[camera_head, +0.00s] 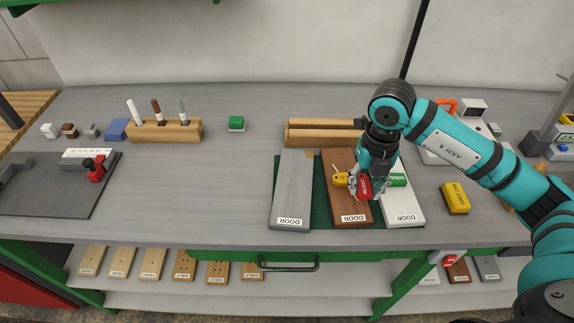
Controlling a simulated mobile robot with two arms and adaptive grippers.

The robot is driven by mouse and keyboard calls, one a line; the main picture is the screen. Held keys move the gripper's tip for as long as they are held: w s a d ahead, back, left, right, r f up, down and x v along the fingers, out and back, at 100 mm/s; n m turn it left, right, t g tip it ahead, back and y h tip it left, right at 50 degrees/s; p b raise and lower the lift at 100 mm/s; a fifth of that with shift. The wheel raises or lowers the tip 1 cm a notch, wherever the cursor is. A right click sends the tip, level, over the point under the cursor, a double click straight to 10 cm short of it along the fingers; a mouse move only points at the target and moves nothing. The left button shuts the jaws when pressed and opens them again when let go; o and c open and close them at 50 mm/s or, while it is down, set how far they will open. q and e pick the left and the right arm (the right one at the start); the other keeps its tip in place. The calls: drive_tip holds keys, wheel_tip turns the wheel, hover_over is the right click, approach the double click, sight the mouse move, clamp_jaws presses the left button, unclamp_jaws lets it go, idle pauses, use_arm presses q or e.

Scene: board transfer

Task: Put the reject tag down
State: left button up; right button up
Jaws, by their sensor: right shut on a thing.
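My right gripper (366,190) points down over the brown door board (350,212) and is shut on a red tag (364,187), taken to be the reject tag. The tag is low over the board's right side; I cannot tell whether it touches the board. A yellow tag (341,179) lies on the brown board just left of it. A green tag (397,180) lies on the white door board (403,208) to the right. A grey door board (292,190) lies to the left with no tag seen on it. My left gripper is not in view.
The boards lie on a dark green mat (317,218). A wooden rail (320,137) stands behind them. A yellow box (455,198) stands to the right. The bench between holder and mat is clear.

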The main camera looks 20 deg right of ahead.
sight(294, 187)
drive_tip(key=shift+w+a+r+p, duration=0.15)
drive_tip(key=shift+w+a+p, duration=0.3)
drive_tip(key=shift+w+a, duration=0.3)
drive_tip(key=w+a, duration=0.1)
drive_tip(key=a, duration=0.1)
drive_tip(key=w+a+p, duration=0.1)
drive_tip(key=a+p, duration=0.1)
drive_tip(key=a, duration=0.1)
drive_tip(key=shift+w+a, duration=0.3)
drive_tip(key=shift+w, duration=0.1)
drive_tip(key=w+a, duration=0.1)
drive_tip(key=a+p, duration=0.1)
drive_tip(key=w+a+p, duration=0.1)
drive_tip(key=shift+w+a+f, duration=0.3)
drive_tip(key=shift+w, duration=0.05)
drive_tip(key=shift+w+a+f+p, duration=0.2)
drive_tip(key=shift+w+a, duration=0.3)
drive_tip(key=shift+a, duration=0.15)
drive_tip(key=shift+w+a+f+p, duration=0.2)
drive_tip(key=shift+w+a, duration=0.25)
drive_tip(key=shift+a, duration=0.15)
wheel_tip(294, 187, down, 3)
drive_tip(key=shift+r+p, duration=0.15)
drive_tip(key=shift+p, duration=0.7)
drive_tip(key=shift+f, duration=0.6)
drive_tip(key=o, duration=0.9)
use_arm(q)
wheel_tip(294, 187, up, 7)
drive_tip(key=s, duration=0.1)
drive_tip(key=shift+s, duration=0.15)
